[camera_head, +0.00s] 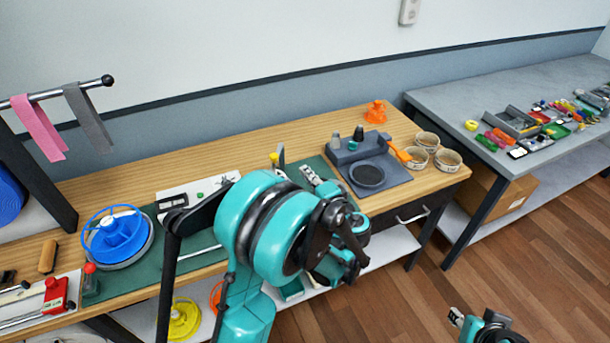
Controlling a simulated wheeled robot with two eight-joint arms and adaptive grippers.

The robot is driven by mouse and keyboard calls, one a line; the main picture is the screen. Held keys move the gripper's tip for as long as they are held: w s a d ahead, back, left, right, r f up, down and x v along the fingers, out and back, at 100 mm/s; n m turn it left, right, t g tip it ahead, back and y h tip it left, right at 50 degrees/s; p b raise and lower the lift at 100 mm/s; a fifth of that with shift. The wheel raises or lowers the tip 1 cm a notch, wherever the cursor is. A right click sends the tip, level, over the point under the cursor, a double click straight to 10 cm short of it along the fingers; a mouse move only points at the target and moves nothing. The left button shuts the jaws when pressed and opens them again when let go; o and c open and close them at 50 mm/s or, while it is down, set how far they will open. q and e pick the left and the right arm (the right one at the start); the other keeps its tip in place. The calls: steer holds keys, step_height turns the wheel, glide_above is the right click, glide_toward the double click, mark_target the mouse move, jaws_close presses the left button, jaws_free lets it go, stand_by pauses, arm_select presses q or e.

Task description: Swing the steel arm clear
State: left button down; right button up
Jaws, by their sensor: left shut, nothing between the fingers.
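A steel rail (60,92) with a black ball end sticks out at the upper left, with a pink strap (38,128) and a grey strap (88,118) hanging over it. A thin steel rod (200,253) lies low over the green mat, partly hidden by my arm. I cannot tell which of these is the steel arm. My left gripper (345,255) is shut and empty, in front of the bench's front edge, right of the rod and far from the rail. My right gripper (482,326) shows only in part at the bottom right; its fingers are unclear.
A blue reel (118,236) and a red tool (50,298) are on the left of the wooden bench (300,130). A grey tray (372,176) with a dark round dish and several white bowls (447,160) stand at its right. A grey table (480,95) with small parts is beyond. Open floor (400,300) lies in front.

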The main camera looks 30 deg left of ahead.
mark_target(276, 154)
arm_select(q)
steer(key=w+a, duration=0.1)
steer(key=a, duration=0.2)
steer(key=w+a+f+b, duration=0.1)
steer(key=a, duration=0.2)
steer(key=w+a+b, duration=0.1)
steer(key=a, duration=0.2)
steer(key=shift+w+a+f, duration=0.2)
steer(key=shift+w+f, duration=0.1)
steer(key=shift+s+a+m+t+h+b, duration=0.3)
steer(key=shift+a+m+t, duration=0.05)
steer(key=shift+m+t, duration=0.05)
